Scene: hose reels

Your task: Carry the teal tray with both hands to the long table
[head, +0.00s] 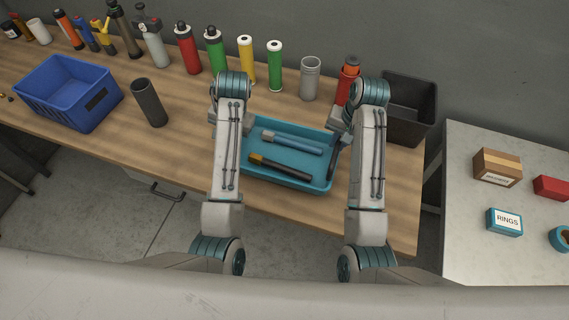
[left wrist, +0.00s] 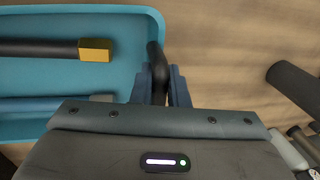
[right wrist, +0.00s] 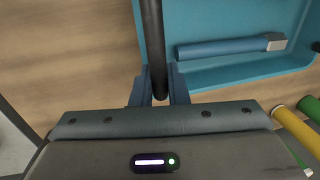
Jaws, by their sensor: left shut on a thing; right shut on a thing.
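The teal tray (head: 290,183) is over the right part of a long wooden table (head: 190,155); I cannot tell whether it rests on it or hangs just above. A blue tool (head: 292,142) and a black tool with a yellow end (head: 282,168) lie inside. My left gripper (left wrist: 161,88) is shut on the black handle (left wrist: 155,58) at one end of the tray. My right gripper (right wrist: 159,88) is shut on the other black handle (right wrist: 152,40). In the head view my arms partly cover both ends of the tray.
A blue crate (head: 62,100) and a dark cylinder (head: 149,102) stand to the left. Several bottles and canisters line the back. A black bin (head: 412,110) stands behind right. A grey table (head: 465,225) on the right holds boxes, including a RINGS box (head: 505,222).

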